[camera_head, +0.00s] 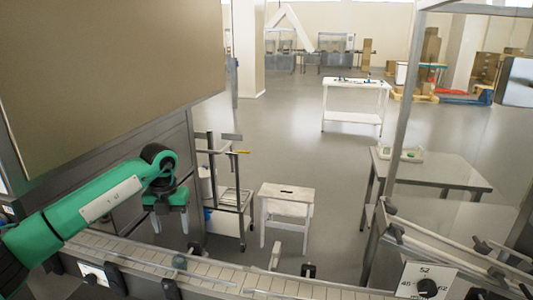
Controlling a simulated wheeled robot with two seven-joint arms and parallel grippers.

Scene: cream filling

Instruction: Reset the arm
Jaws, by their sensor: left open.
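My left arm comes in from the left, green with black joints. My left gripper (170,222) hangs downward just beyond the conveyor's far rail, at the left of the head view. Its two fingers are apart, with nothing seen between them. My right arm and gripper do not show.
A slatted conveyor (205,268) runs along the bottom. A large brown panel (110,70) fills the upper left. Beyond stand a cart (228,200), a white stool (287,210) and a steel table (435,172). A dial box (427,283) and metal frame stand at right.

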